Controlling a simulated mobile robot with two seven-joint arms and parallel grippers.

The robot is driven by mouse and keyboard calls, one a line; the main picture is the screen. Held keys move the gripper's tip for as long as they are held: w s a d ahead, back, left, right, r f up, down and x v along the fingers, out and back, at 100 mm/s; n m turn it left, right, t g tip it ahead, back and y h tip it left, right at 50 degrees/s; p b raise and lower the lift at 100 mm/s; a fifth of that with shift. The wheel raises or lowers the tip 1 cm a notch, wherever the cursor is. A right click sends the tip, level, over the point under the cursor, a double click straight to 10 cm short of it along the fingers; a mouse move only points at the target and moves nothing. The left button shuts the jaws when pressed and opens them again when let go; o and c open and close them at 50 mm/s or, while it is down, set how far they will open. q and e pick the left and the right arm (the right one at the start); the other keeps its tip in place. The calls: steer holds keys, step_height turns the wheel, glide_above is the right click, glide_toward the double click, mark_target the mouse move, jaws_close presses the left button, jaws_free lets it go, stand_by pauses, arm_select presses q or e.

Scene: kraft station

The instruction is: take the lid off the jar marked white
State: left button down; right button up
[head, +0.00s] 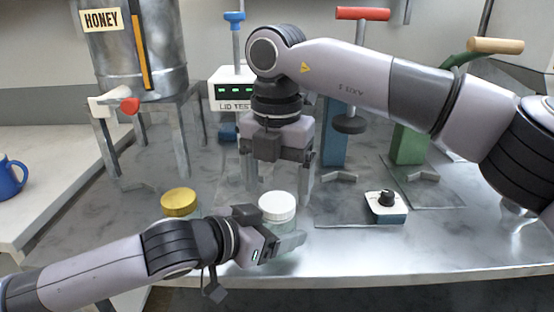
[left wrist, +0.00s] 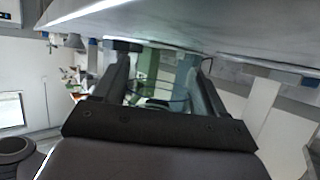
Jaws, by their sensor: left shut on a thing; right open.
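A glass jar with a white lid (head: 277,206) stands near the front edge of the worktop; its clear body is mostly hidden behind my left gripper (head: 284,243). My left gripper is shut on the jar's body from the left. The left wrist view shows the greenish clear glass (left wrist: 152,72) between its two fingers. My right gripper (head: 278,188) is open and points down, its two fingers apart above the white lid. The lid sits on the jar, and no gap shows under it. I cannot read any marking on the jar.
A jar with a yellow lid (head: 179,202) stands to the left. A small white box with a black knob (head: 386,205) is at the right. The lid tester (head: 232,90), a honey tank (head: 138,55) and red-handled and green presses stand behind. The front right worktop is clear.

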steer(key=shift+f, duration=1.15)
steer(key=c, duration=1.1)
steer(key=shift+n, duration=1.8)
steer(key=o, duration=1.2)
